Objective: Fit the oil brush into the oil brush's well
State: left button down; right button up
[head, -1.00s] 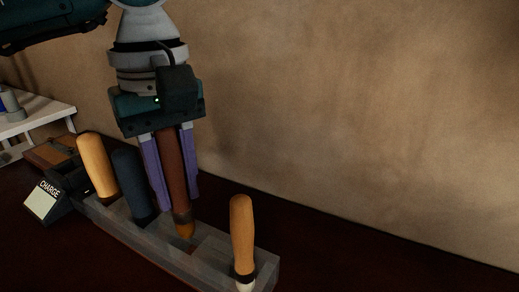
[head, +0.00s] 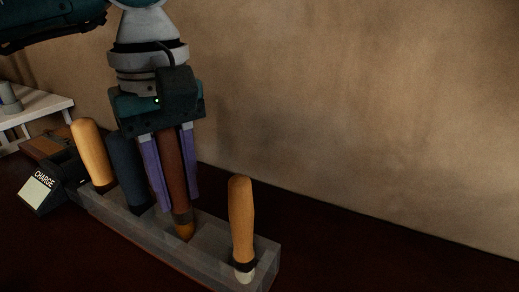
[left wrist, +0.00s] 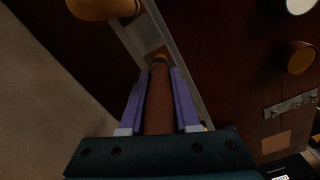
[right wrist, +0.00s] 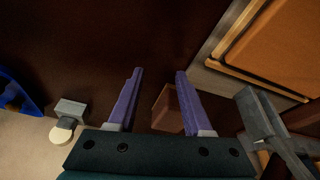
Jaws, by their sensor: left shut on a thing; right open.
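The oil brush (head: 171,165) has a long brown handle with a dark band and an orange end low down. My left gripper (head: 176,203) is shut on its handle, holding it upright over the grey rack (head: 262,262). The brush's lower end is at the rack's top; I cannot tell how far it is inside. In the left wrist view the brush (left wrist: 159,105) points at a small square opening in the rack, largely hidden behind its end. My right gripper (right wrist: 158,72) is open and empty, over a dark surface in the right wrist view.
The rack also holds a tan handle (head: 90,150), a dark blue handle (head: 127,168) and an orange handle (head: 241,208). A CHARGE sign (head: 37,193) stands at the left. The wall (head: 350,110) is behind. The dark counter right of the rack is clear.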

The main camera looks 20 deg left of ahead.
aim_at(180, 209)
pick_arm(q)
jog(key=shift+f+b, duration=0.9)
jog(key=shift+f, duration=0.15)
pick_arm(e)
jog(key=shift+f, duration=1)
pick_arm(q)
jog(key=shift+f, duration=0.2)
jog(key=shift+s+d+f+b, duration=0.1)
jog(key=shift+s+f+b, duration=0.1)
jog(key=shift+f+b, duration=0.4)
pick_arm(e)
jog(key=shift+f, duration=0.15)
pick_arm(q)
jog(key=c, duration=0.6)
grip_release()
jog(key=shift+o, duration=0.2)
jog(key=shift+r, duration=0.1)
notch_tip(180, 209, up, 8)
jog(key=p, duration=0.5)
jog(key=shift+r+p, duration=0.1)
jog(key=shift+p, duration=0.3)
pick_arm(e)
jog(key=v, duration=0.5)
jog(key=shift+w+a, duration=0.1)
jog(key=shift+w, duration=0.2)
